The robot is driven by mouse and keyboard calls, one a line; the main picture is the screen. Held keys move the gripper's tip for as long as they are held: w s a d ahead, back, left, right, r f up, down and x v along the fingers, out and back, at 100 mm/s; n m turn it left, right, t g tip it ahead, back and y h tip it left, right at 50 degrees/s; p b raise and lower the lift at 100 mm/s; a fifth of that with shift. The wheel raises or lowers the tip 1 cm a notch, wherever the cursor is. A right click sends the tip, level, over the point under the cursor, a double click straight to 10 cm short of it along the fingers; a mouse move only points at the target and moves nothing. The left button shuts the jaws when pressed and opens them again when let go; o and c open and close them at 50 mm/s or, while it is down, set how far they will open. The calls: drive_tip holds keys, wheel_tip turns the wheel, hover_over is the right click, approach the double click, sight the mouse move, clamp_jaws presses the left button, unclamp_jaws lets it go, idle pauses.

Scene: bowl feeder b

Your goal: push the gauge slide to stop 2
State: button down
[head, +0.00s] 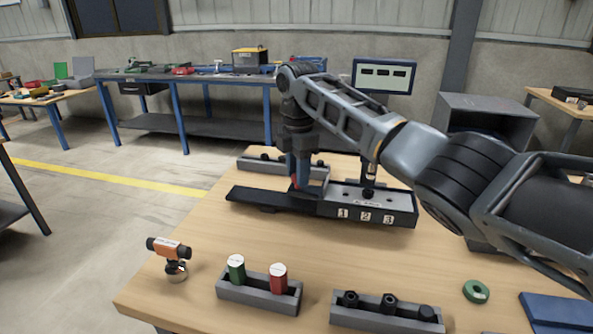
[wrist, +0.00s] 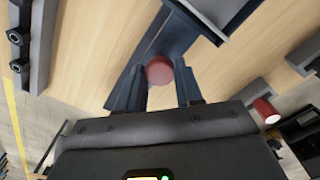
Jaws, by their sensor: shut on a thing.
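The gauge (head: 405,216) is a long dark fixture on the wooden table, with a grey top plate and white labels 1, 2 and 3 on the front of its right half. Its dark track (head: 262,198) runs out to the left. The red knob of the slide (wrist: 159,70) sits between my fingers in the wrist view, left of label 1 in the head view. My gripper (head: 297,182) points down over the track and is shut on this knob. The fingers hide most of the knob in the head view.
A grey rack (head: 258,292) with a green and a red cylinder stands at the front. A rack with black fittings (head: 388,312) is beside it. An orange device (head: 170,250), a green ring (head: 476,291) and a blue tray (head: 556,311) lie around. Another grey rack (head: 318,173) is behind the gauge.

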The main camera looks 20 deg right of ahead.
drive_tip(key=c, duration=0.7)
unclamp_jaws()
drive_tip(key=shift+c, duration=0.2)
drive_tip(key=shift+r+b, duration=0.45)
drive_tip(key=shift+r, duration=3.45)
